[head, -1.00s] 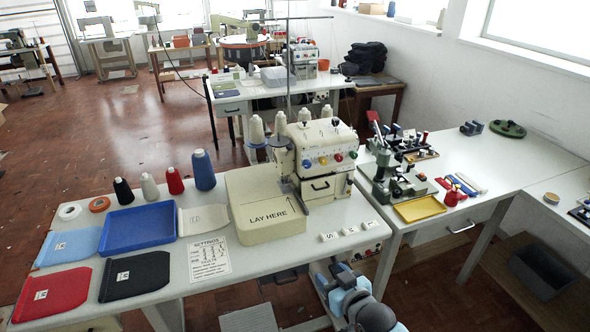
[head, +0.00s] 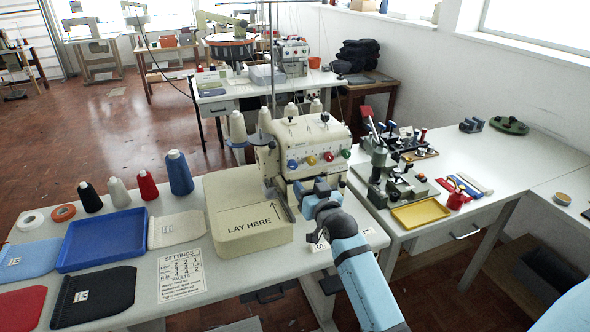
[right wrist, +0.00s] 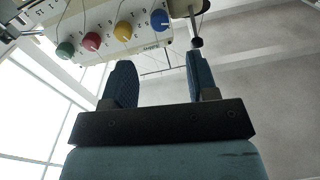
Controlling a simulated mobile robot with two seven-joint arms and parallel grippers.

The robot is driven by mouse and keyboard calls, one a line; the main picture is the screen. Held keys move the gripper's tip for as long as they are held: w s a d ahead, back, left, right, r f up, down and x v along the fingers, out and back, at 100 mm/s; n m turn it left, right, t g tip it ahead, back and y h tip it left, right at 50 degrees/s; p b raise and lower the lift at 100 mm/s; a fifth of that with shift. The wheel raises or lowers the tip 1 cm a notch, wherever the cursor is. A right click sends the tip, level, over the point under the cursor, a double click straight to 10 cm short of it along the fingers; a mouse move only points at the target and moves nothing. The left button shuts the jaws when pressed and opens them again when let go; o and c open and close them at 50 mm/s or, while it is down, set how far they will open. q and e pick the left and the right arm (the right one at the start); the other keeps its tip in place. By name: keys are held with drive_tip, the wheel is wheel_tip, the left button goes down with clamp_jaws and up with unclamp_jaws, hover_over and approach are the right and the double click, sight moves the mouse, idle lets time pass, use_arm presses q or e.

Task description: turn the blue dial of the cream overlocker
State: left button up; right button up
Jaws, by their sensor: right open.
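The cream overlocker (head: 283,137) stands on the sewing table with a row of coloured dials on its front. The blue dial (head: 292,164) is the leftmost in the head view. In the right wrist view the blue dial (right wrist: 159,19) appears at the top, beyond and roughly between the fingertips, apart from them. My right gripper (head: 310,188) is in front of the overlocker, below the dials; its two dark fingers are open and empty in the right wrist view (right wrist: 160,65). My left gripper is not in view.
Red (head: 311,160), yellow (head: 328,156) and green (head: 346,153) dials sit beside the blue one. The cream "LAY HERE" platform (head: 245,240) lies left of my gripper. A metal device (head: 383,160) and a yellow tray (head: 420,213) stand on the right table.

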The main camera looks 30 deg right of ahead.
sight(294, 167)
drive_tip(key=x, duration=0.9)
drive_tip(key=c, duration=0.9)
